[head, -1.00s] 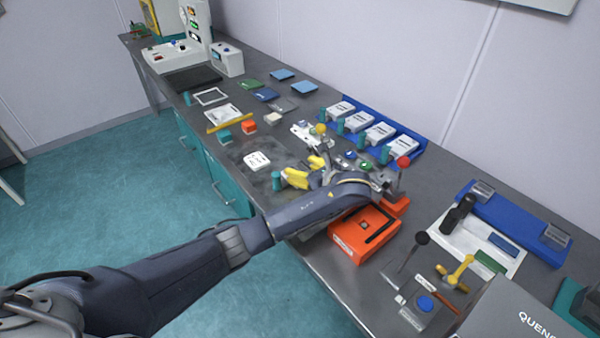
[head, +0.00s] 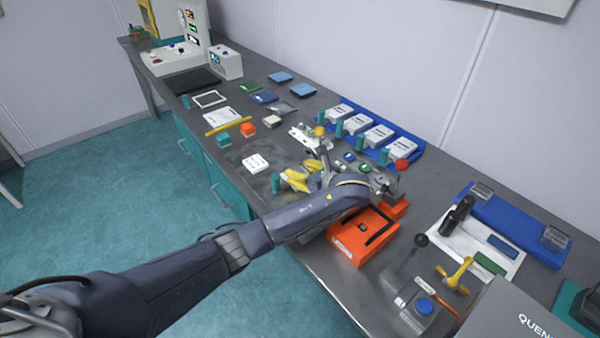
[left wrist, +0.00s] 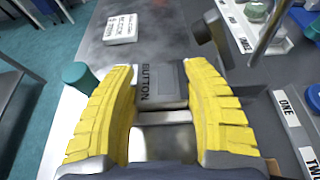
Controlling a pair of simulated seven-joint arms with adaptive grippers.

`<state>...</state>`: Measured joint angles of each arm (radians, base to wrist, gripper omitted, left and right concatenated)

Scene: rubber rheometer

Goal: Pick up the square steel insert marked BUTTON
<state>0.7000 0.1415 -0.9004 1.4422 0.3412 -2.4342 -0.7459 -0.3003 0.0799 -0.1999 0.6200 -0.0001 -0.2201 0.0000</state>
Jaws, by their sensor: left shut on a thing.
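The square steel insert (left wrist: 165,85), a grey block with BUTTON printed along one side, sits between the yellow fingers of my left gripper (left wrist: 160,75) in the left wrist view. The fingers are shut on it from both sides. In the head view my left gripper (head: 304,174) is over the middle of the bench, and the insert cannot be made out there. I cannot tell whether the insert is clear of the surface under it. My right gripper is in neither view.
A white card (head: 256,162) lies left of the gripper, with a teal peg (head: 275,183) close by. An orange box (head: 362,237) stands in front of the wrist. Behind is a blue rack (head: 421,148) of white boxes. A red-topped lever (head: 402,165) stands close to the wrist.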

